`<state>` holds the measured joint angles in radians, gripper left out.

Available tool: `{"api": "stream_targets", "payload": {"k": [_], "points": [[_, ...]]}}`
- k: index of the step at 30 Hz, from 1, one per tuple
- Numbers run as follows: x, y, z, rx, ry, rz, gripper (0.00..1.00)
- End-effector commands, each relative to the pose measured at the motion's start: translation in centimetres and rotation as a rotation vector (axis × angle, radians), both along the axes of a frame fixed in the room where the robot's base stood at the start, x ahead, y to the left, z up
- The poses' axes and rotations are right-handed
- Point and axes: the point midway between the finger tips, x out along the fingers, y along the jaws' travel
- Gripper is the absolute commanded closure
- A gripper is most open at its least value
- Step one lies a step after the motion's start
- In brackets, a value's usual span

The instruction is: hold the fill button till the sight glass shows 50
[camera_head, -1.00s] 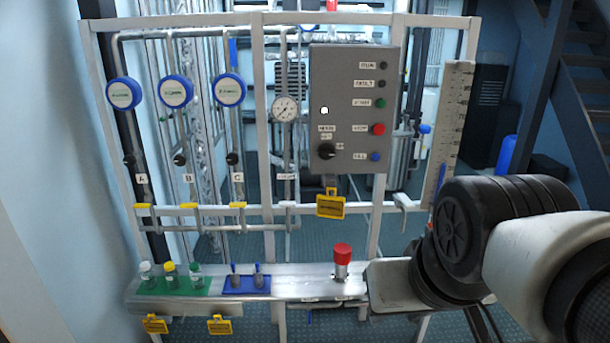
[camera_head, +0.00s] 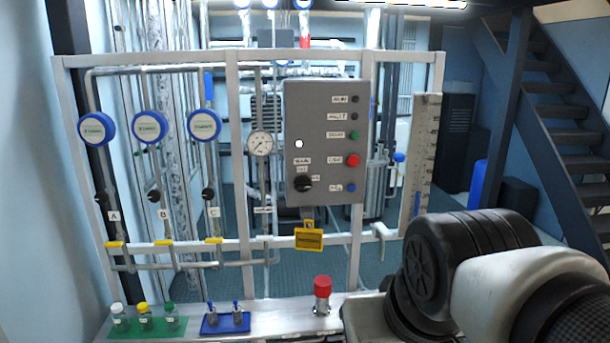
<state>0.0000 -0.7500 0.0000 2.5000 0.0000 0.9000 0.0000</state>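The grey control panel (camera_head: 318,215) hangs on the frame right of centre. A blue button (camera_head: 351,188) sits at its lower right, beside a small white label too blurred to read; it is the lowest in a column of lights and buttons. The sight glass (camera_head: 424,150) is a tall pale strip with scale marks on the right post. A blue column shows in its lower part; its numbers are too small to read. My arm fills the lower right, below the sight glass and apart from the panel. My gripper is not in view.
A red button (camera_head: 353,160), green button (camera_head: 354,135) and black knob (camera_head: 303,183) are close to the blue one. A red-capped cylinder (camera_head: 322,292) stands on the shelf.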

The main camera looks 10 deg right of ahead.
Motion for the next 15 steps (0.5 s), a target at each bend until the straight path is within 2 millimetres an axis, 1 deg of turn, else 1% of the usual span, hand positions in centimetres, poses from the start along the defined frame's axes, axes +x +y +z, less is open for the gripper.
{"api": "stream_targets", "payload": {"k": [1,3,15], "points": [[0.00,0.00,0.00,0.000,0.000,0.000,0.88],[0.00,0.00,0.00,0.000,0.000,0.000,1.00],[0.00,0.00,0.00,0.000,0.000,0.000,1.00]]}}
